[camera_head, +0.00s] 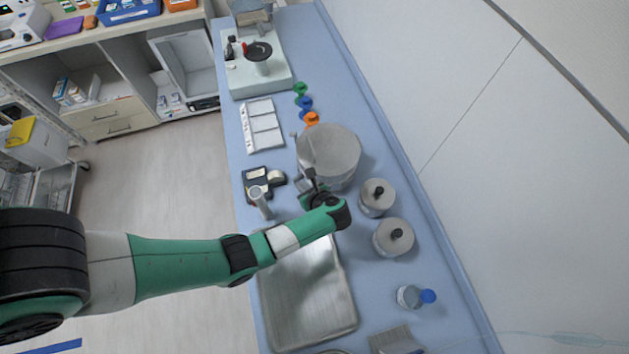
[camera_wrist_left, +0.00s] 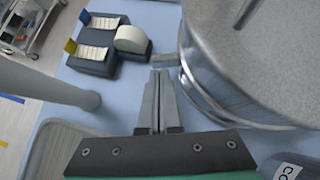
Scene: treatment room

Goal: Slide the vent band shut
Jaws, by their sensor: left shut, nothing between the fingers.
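A round grey metal drum (camera_head: 330,152) stands on the blue counter; its lid and side fill the upper right of the left wrist view (camera_wrist_left: 245,60). A metal band (camera_wrist_left: 200,92) runs around its side, with a small tab (camera_wrist_left: 166,60) sticking out to the left. My left gripper (camera_head: 312,176) is beside the drum's near side. In the left wrist view its fingertips (camera_wrist_left: 160,72) are together and empty, right by the tab; I cannot tell whether they touch it. The vent holes are not visible. My right gripper is not in view.
Two small lidded metal jars (camera_head: 377,198) stand right of my gripper. A metal tray (camera_head: 345,318) lies in front. A dark tape and label holder (camera_wrist_left: 98,62) and a grey upright cylinder (camera_head: 261,203) are to the left. A blue-capped bottle (camera_head: 410,296) is nearer right.

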